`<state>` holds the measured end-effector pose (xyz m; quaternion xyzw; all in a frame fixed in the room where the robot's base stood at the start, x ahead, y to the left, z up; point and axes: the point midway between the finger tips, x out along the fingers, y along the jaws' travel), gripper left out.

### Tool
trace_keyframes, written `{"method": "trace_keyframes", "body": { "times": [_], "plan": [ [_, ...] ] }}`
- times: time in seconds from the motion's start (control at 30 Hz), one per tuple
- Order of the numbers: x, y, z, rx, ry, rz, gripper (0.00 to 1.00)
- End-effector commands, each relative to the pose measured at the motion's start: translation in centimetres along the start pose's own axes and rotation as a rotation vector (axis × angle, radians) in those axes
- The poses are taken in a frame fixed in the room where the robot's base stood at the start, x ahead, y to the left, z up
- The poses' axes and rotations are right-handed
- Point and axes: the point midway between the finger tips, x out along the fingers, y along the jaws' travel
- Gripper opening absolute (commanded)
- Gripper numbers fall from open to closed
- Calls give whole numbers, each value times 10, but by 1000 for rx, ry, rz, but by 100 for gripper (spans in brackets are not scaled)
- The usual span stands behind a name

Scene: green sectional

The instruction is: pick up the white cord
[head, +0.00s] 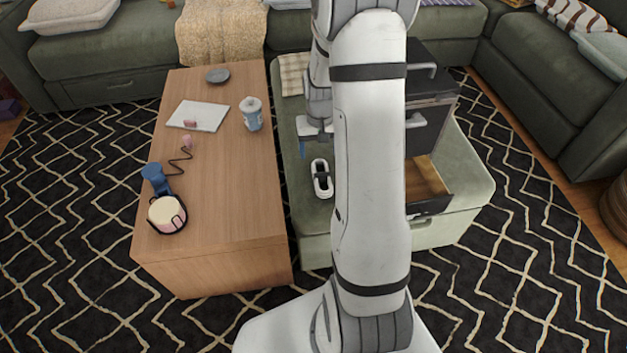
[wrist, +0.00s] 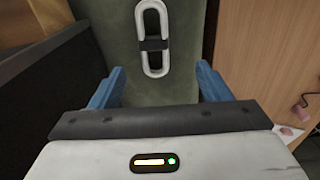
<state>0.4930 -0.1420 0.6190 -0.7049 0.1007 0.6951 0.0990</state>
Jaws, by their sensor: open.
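The white cord (head: 321,188) is a coiled oval loop with a dark band around its middle. It lies on the green ottoman (head: 307,225), beside the wooden table. The cord also shows in the wrist view (wrist: 141,20), top centre, ahead of the fingers and lined up roughly between them. My gripper (wrist: 158,88) has its two blue fingers apart with nothing between them. In the head view my gripper (head: 303,148) is just behind the cord, partly hidden by my arm.
The wooden table (head: 215,225) to the left holds a blue lamp-like object (head: 155,178), a round cream-topped item (head: 166,211), a lidded cup (head: 252,113), a tablet-like slab (head: 197,115) and a grey dish (head: 217,75). A dark cabinet with an open drawer (head: 428,185) stands on the ottoman, right of my arm.

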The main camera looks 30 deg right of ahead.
Motion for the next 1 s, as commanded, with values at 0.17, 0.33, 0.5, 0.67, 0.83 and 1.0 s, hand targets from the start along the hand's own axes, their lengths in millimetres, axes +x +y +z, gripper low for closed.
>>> {"method": "trace_keyframes", "body": {
  "times": [0.17,0.33,0.5,0.67,0.83,1.0],
  "plan": [
    [40,9,-8,20,-14,0,71],
    [59,10,-8,21,-17,0,71],
    [73,10,-7,21,-16,0,71],
    [97,10,-6,21,-17,0,71],
    [116,10,-6,21,-16,0,71],
    [116,10,-7,21,-14,0,71]
  ]
}}
